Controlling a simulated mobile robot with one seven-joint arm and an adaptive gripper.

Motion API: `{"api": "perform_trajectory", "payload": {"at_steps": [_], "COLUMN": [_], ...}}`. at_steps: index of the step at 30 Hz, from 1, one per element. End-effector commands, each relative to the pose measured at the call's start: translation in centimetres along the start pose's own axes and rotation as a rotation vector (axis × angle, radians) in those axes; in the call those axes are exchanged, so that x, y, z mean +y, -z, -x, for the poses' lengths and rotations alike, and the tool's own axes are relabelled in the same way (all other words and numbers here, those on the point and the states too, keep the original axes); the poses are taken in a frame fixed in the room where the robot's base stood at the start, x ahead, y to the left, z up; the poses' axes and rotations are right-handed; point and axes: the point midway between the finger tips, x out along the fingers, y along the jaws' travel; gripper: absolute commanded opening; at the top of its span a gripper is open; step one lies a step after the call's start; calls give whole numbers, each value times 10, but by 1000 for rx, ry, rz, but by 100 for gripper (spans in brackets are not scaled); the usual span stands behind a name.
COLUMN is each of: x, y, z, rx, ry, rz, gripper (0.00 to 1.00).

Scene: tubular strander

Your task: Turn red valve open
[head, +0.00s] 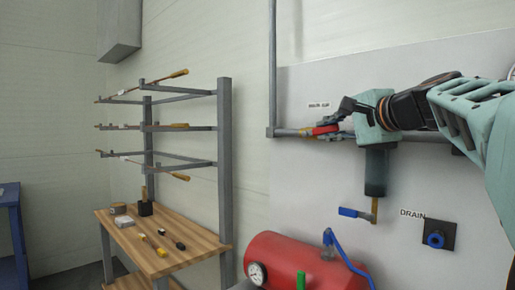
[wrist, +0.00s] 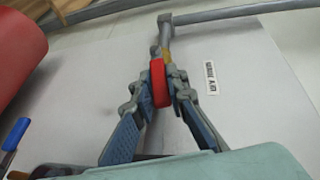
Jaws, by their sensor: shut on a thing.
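The red valve handle (head: 325,130) sits on a grey horizontal pipe on the wall panel, beside a brass fitting. It also shows in the wrist view (wrist: 159,83), between my fingertips. My gripper (head: 328,124) is shut on the red handle; in the wrist view my gripper (wrist: 160,90) has a finger on each side of it. The handle lies roughly along the pipe in the head view. My fingers hide part of the handle and the valve body.
A red tank (head: 300,262) with a gauge stands below. A blue-handled valve (head: 355,212) hangs under the pipe, near a drain port (head: 436,235). A wooden bench (head: 165,240) and a rack (head: 225,170) stand at left. The wall panel between is clear.

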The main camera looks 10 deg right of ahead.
Motion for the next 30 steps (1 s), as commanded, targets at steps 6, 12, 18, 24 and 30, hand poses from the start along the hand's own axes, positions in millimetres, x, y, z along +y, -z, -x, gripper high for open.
{"api": "perform_trajectory", "payload": {"at_steps": [6, 12, 18, 24, 30], "x": [15, 16, 15, 14, 14], "y": [-2, -2, -2, -2, -2], "z": [-2, -3, -3, -3, -3], "rx": [-2, -2, -2, -2, -3], "ry": [85, 141, 171, 181, 181], "rz": [-36, -59, -71, -75, -76], "gripper": [0, 0, 0, 0, 0]}}
